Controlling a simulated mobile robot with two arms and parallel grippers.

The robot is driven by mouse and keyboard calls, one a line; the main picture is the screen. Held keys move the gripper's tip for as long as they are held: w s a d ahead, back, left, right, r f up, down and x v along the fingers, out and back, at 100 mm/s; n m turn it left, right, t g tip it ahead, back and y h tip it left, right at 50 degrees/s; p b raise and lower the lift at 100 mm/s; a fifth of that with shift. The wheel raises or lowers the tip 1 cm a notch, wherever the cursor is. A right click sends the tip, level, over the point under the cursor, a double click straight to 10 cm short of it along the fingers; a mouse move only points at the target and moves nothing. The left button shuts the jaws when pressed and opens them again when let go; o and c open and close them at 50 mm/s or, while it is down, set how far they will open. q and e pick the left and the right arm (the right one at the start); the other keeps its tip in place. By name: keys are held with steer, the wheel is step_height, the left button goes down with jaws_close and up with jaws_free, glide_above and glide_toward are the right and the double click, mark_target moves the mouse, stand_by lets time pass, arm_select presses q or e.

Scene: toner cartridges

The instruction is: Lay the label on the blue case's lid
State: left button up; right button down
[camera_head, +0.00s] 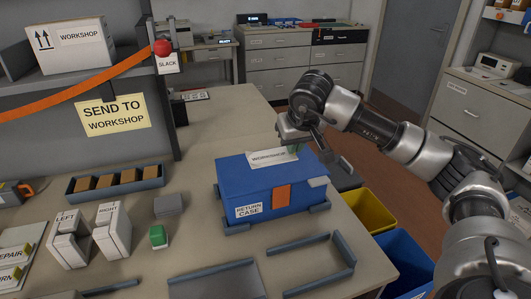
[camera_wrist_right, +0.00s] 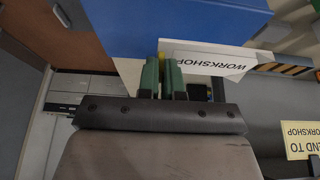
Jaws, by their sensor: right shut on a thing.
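The blue case (camera_head: 265,185) stands shut on the table, with a "RETURN CASE" sticker and an orange latch on its front. The white label (camera_head: 273,157), reading "WORKSHOP", is over the back part of its lid. My right gripper (camera_head: 296,149) is shut on the label's right end. In the right wrist view, the green fingers (camera_wrist_right: 172,74) pinch the label (camera_wrist_right: 212,60) at its edge, close to the blue case (camera_wrist_right: 190,18). The label looks slightly tilted; I cannot tell whether it touches the lid. My left gripper is not in view.
Grey corner rails surround the case's base. A grey tray (camera_head: 217,281) and an angled rail (camera_head: 318,263) lie in front. White LEFT and RIGHT boxes (camera_head: 112,232) and a green-topped block (camera_head: 158,237) stand left. Yellow (camera_head: 368,212) and blue bins (camera_head: 408,262) are beyond the right edge.

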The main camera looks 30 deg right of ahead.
steer(key=p, duration=0.2)
glide_above(274, 167)
step_height(274, 167, down, 5)
steer(key=shift+f, duration=0.1)
step_height(274, 167, down, 3)
steer(key=shift+f+p, duration=0.1)
steer(key=shift+p, duration=0.2)
steer(key=shift+w+d+f, duration=0.1)
steer(key=shift+f, duration=0.35)
steer(key=c, duration=1.7)
jaws_free()
steer(key=shift+f, duration=0.15)
steer(key=o, duration=0.4)
